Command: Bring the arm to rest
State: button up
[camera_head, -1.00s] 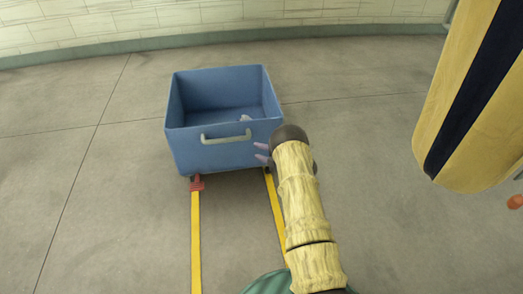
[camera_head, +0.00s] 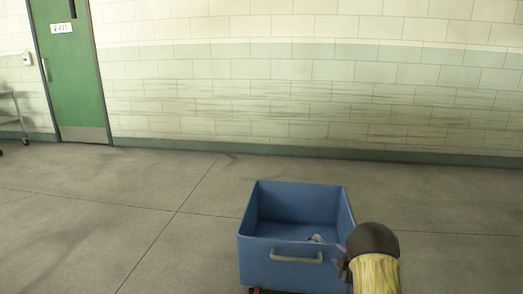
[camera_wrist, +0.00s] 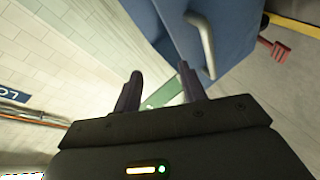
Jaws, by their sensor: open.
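My gripper (camera_wrist: 160,74) is open in the wrist view, with its two dark fingers apart and nothing between them. In the head view my arm ends in a dark rounded wrist at the lower right, and only a bit of the fingers (camera_head: 341,250) shows at its left side. The gripper is close to the front right corner of a blue open bin (camera_head: 268,265), which also shows in the wrist view (camera_wrist: 232,30). I cannot tell whether they touch.
A green door (camera_head: 70,80) and a pale block wall (camera_head: 300,70) stand behind. A cart (camera_head: 12,118) is at the far left. The floor around the bin is mostly clear.

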jog(key=s+r+m+g+h, duration=0.1)
jog(key=s+r+m+h, duration=0.25)
jog(key=r+m, duration=0.2)
jog(key=s+a+r+m+g+p, duration=0.1)
jog(key=s+a+r+m+g, duration=0.25)
jog(key=s, duration=0.75)
jog(key=s+a+r+m+g, duration=0.25)
jog(key=s+a, duration=0.25)
jog(key=s, duration=0.7)
jog(key=s+a+r+m+g+p, duration=0.1)
jog(key=s+a+r+m+g, duration=0.25)
jog(key=s, duration=0.75)
notch_tip(320, 180, up, 37)
jog(key=a+m+p, duration=0.1)
jog(key=p, duration=3.7)
jog(key=shift+s+r+g, duration=0.15)
jog(key=shift+s+g, duration=0.2)
